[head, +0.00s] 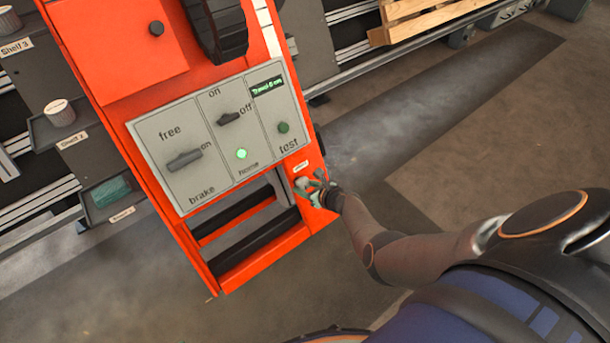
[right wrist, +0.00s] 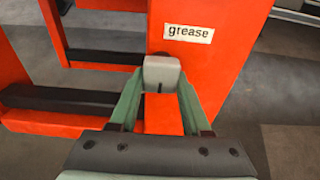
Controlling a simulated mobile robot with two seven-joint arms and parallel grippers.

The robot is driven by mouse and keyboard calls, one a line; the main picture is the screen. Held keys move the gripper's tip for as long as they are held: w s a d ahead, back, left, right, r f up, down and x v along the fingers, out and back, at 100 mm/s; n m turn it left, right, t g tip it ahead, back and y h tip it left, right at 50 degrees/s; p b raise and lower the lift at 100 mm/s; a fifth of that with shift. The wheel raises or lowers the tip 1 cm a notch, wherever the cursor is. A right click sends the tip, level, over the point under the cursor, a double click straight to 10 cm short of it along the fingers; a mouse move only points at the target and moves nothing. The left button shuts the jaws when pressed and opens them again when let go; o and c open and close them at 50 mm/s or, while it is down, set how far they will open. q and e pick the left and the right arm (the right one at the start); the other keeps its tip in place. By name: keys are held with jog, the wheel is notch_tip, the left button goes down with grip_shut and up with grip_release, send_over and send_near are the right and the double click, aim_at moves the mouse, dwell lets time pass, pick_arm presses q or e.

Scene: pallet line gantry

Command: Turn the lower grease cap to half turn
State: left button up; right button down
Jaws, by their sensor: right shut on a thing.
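The grease cap (right wrist: 162,73) is a small light grey block on the orange post, just below the white "grease" label (right wrist: 188,33) in the right wrist view. A short dark line shows on its near side. My right gripper (right wrist: 161,88) has its green fingers shut on the cap, one on each side. In the head view my right gripper (head: 312,184) is at the lower right corner of the orange gantry (head: 110,60), by the small label (head: 301,166). The cap is mostly hidden there by the fingers. My left gripper is not in view.
A grey panel (head: 217,178) above the gripper carries a brake lever (head: 184,160), an on/off switch (head: 229,118), a lit green lamp (head: 241,154) and a test button (head: 283,127). Shelves with a white tub (head: 60,113) stand left.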

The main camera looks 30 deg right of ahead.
jog(key=shift+a, duration=0.1)
dwell(0.4)
jog(key=shift+c, duration=1.8)
grip_release()
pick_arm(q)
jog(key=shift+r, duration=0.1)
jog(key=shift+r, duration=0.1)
pick_arm(e)
jog(key=shift+s+r+p, duration=0.25)
jog(key=shift+s+p, duration=0.05)
jog(key=shift+p, duration=0.1)
pick_arm(q)
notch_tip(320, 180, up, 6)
jog(key=p, duration=0.8)
pick_arm(e)
jog(key=v, duration=1.1)
jog(key=shift+s, duration=0.35)
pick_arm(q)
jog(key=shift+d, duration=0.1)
pick_arm(e)
jog(key=shift+r, duration=0.1)
